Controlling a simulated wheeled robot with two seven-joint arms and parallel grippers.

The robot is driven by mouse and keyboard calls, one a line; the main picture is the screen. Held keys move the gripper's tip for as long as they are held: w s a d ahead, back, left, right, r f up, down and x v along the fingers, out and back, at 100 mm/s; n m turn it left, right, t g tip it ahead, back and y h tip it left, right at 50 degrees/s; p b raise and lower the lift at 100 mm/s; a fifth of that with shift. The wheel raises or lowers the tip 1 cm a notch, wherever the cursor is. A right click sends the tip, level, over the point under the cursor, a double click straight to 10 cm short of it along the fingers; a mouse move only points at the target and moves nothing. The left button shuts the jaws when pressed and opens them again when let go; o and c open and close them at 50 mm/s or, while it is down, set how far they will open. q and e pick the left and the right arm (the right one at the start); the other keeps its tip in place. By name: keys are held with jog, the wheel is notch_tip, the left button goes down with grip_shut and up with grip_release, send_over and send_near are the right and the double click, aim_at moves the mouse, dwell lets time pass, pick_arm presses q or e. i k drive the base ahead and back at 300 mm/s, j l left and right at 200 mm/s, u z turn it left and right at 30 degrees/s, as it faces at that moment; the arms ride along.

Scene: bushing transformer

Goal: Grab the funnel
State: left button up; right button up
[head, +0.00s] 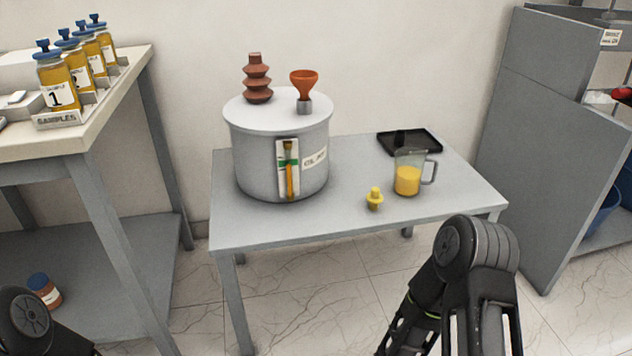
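The funnel (304,83) is orange-red with a wide cone. It stands upright over a short grey fitting (304,106) on the lid of a large grey tank (250,160), toward the right side of the lid. Where its spout ends is hidden. Only black links of my two arms show, at the bottom left corner and the bottom right of the head view. Neither gripper's fingertips can be seen, and both arms are apart from the funnel.
A brown ribbed bushing (257,80) stands left of the funnel on the lid. The tank is on a grey table (300,231) with a yellow plug (375,199), a jug of yellow liquid (408,180) and a black tray (425,147). Shelving stands on both sides.

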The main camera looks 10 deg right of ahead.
aim_at(303, 80)
jog(key=i+l+z, duration=0.25)
jog(key=l, duration=0.25)
jog(key=i+l+z, duration=0.2)
jog(key=l, duration=0.3)
jog(key=i+l+z, duration=0.25)
jog(key=i+l, duration=0.05)
jog(key=l, duration=0.1)
